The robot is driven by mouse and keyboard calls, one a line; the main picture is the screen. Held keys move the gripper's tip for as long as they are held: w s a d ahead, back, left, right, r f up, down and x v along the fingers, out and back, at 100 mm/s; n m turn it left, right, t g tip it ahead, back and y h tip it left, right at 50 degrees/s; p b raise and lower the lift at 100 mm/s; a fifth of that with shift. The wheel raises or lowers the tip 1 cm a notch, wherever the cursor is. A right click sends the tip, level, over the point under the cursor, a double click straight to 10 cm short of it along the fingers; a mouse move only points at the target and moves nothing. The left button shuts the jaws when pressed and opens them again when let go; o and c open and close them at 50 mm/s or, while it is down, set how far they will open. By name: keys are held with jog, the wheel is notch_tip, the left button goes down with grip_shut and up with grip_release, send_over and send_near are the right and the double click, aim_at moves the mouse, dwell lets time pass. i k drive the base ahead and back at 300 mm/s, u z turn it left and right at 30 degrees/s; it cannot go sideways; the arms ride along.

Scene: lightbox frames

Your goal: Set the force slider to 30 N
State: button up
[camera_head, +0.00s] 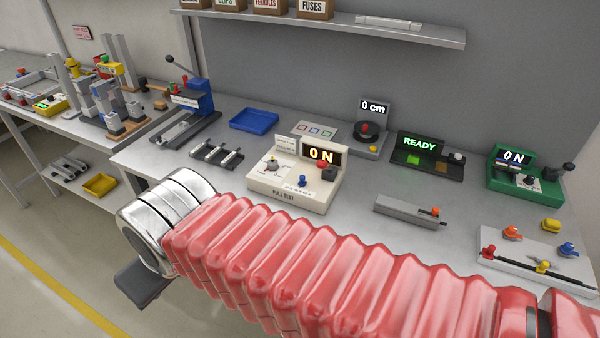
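A cream box labelled PULL TEST (283,194) stands mid-bench; its display (322,154) reads 0 N. It carries a small blue knob (302,181), a dial (271,165) and a red-and-black part (327,171). A green unit (512,184) at the right also reads 0 N and has a dark lever (561,172) beside it. I cannot tell which control is the force slider. My red ribbed arm crosses the foreground and ends at a silver joint on the left. I cannot make out my gripper.
A grey bar with an orange knob (410,213) and a white panel with several coloured knobs (515,266) lie on the right. A READY unit (429,159), a 0 cm unit (368,126) and a blue tray (254,119) stand behind. A shelf (345,29) overhangs the back.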

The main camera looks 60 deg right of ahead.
aim_at(302, 182)
jog(key=z, duration=1.55)
jog(key=k, duration=0.45)
jog(key=z, duration=0.25)
jog(key=i, duration=0.5)
jog(key=u, duration=0.05)
